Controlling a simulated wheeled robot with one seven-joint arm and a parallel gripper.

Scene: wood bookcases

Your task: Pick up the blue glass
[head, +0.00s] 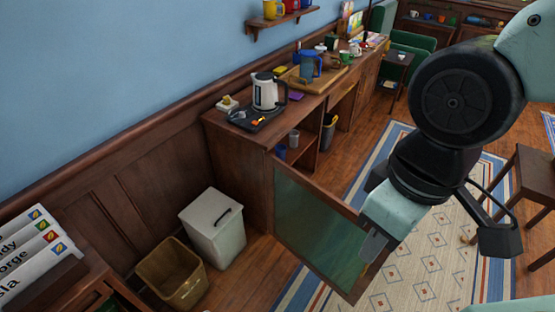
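A small blue cup or glass (281,151) stands inside the open low cabinet, on the shelf near its left wall. A grey-white cup (294,139) stands just behind it to the right. A larger blue pitcher-like vessel (307,64) stands on the counter tray. My gripper (374,246) hangs at the right, in front of the open cabinet door and well apart from the blue cup. Nothing is visibly held.
The cabinet door (318,232) swings out toward me, below and right of the cup. A kettle (265,92) stands on a dark tray on the counter. A white lidded bin (213,228) and a brown bin (172,274) stand left. A wooden chair (530,185) is at right.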

